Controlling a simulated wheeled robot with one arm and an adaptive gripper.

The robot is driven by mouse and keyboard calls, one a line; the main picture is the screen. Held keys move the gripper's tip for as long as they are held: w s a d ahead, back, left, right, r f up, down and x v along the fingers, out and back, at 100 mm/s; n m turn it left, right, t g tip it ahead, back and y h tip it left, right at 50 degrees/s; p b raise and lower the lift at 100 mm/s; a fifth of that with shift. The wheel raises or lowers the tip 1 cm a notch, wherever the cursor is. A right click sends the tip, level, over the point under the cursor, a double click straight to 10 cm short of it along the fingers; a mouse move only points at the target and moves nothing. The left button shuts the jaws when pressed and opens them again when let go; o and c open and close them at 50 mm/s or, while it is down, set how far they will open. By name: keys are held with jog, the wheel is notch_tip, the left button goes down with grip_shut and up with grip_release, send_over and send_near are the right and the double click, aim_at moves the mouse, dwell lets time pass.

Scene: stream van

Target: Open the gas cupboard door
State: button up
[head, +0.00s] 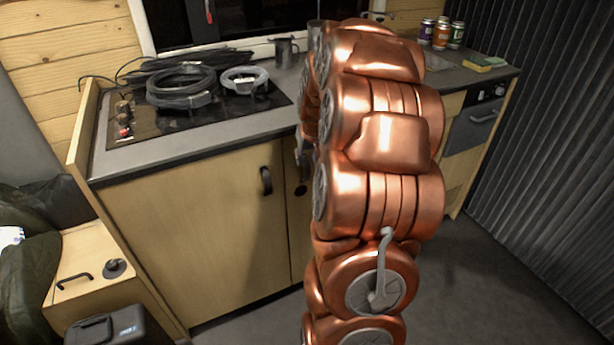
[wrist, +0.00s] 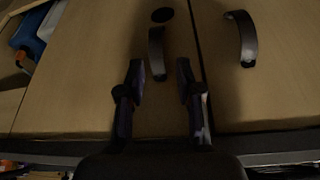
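In the head view, a plain wooden cupboard door (head: 200,235) with a dark bow handle (head: 266,181) stands under the worktop. A second door is partly hidden by my copper arm; a dark round spot (head: 301,190) shows on it. Both doors look shut. In the wrist view two dark handles flank the door seam: one handle (wrist: 156,48) near a dark round spot (wrist: 162,14), and another handle (wrist: 246,40) right of the seam. My gripper (wrist: 160,72) is open; the first handle's lower end appears between its fingertips, with no clear contact. No label marks the gas cupboard.
The worktop (head: 200,147) carries a hob with black cable coils (head: 182,85). A low wooden box (head: 90,265) and a dark case (head: 108,326) stand at the left. Cans (head: 441,33) are at the back right. Floor (head: 490,285) is clear at the right, beside a corrugated wall.

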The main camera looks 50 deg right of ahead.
aim_at(307, 168)
jog(key=shift+d+p+x, duration=0.2)
jog(key=shift+x, duration=1.85)
jog(key=shift+d+p+x, duration=0.15)
jog(key=shift+d+x, duration=0.05)
jog(key=shift+x, duration=1.8)
grip_shut()
